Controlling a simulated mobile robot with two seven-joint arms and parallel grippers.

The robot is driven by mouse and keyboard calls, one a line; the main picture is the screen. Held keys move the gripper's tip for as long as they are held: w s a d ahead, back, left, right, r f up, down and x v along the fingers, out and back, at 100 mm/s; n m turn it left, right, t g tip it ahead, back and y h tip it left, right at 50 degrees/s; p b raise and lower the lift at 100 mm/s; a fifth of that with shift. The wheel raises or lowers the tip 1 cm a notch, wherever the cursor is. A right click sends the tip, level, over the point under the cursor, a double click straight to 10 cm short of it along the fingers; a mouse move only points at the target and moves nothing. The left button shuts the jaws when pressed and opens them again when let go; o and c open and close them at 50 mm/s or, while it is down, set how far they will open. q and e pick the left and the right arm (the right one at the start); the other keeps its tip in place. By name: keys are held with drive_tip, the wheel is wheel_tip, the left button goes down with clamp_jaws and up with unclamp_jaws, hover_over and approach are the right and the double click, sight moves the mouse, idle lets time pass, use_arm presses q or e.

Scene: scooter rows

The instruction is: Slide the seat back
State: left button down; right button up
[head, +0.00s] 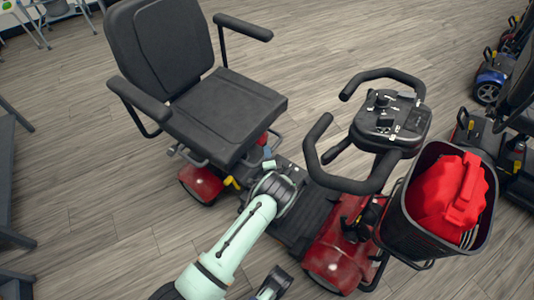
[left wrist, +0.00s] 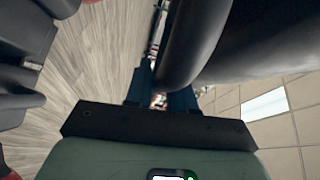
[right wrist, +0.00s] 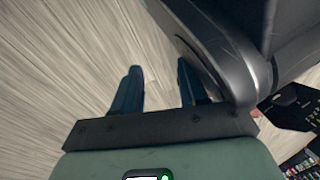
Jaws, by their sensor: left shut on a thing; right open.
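The scooter's black seat (head: 225,112) has a tall backrest (head: 160,48) and two armrests, and its front edge faces the tiller. My left gripper (head: 268,163) is low by the seat's front corner. In the left wrist view, its fingers (left wrist: 160,100) are close together beside a large dark rounded edge. They are shut on a part there that is mostly hidden.
The tiller (head: 390,120) and its looped handlebars stand right of the seat. A black basket (head: 425,245) with a red item (head: 450,195) is at the front. Other scooters (head: 492,85) line the right edge.

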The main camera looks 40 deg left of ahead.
use_arm(q)
drive_tip(key=shift+a+r, duration=0.15)
drive_tip(key=shift+a, duration=0.15)
drive_tip(key=c, duration=1.1)
unclamp_jaws()
drive_tip(key=shift+s, duration=0.1)
drive_tip(key=shift+o, duration=0.2)
drive_tip(key=shift+d, duration=0.1)
drive_tip(key=shift+s+d, duration=0.1)
drive_tip(key=shift+d, duration=0.05)
drive_tip(key=p+v, duration=0.4)
drive_tip(key=v, duration=0.9)
use_arm(e)
wheel_tip(320, 180, up, 6)
drive_tip(key=a, duration=0.2)
drive_tip(key=shift+w+a, duration=0.2)
